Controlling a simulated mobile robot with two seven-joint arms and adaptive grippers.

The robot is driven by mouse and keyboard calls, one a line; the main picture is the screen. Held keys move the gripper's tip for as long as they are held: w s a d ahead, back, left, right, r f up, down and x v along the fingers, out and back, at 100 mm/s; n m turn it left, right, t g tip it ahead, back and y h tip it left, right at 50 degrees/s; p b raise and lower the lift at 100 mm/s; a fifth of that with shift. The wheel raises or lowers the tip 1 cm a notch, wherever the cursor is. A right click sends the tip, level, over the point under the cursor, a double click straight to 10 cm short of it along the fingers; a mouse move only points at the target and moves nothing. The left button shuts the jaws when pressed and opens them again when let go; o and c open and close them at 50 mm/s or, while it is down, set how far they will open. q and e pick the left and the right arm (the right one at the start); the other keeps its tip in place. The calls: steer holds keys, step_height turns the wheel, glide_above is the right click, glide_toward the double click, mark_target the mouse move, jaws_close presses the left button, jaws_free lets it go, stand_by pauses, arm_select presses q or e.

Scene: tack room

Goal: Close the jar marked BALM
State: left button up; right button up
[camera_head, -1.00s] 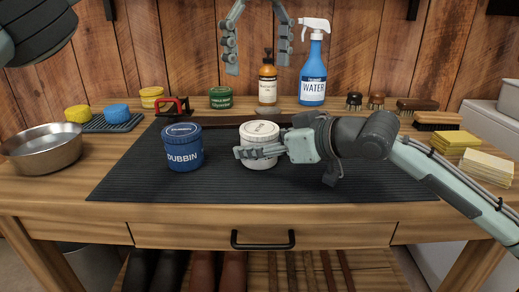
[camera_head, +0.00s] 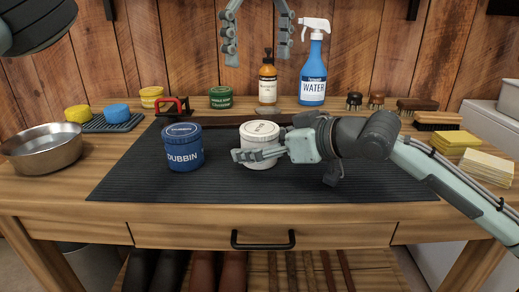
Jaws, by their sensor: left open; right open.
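A white jar (camera_head: 259,159) stands on the dark mat with a cream lid (camera_head: 259,129) on top. The lid's lettering is too small to read surely, and the jar's front is partly hidden by a finger. I cannot tell how tightly the lid sits. My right gripper (camera_head: 258,156) reaches in from the right at the jar's body, open, with one finger across the front; the other finger is hidden behind the jar. My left gripper (camera_head: 257,58) is open and empty, pointing down high above and behind the jar.
A blue DUBBIN jar (camera_head: 184,152) stands left of the white jar on the ribbed mat (camera_head: 330,188). A metal bowl (camera_head: 42,153), sponges, a brown bottle (camera_head: 267,80), a blue spray bottle (camera_head: 312,75) and brushes line the sides and back. The mat's front is clear.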

steer(key=v, duration=1.2)
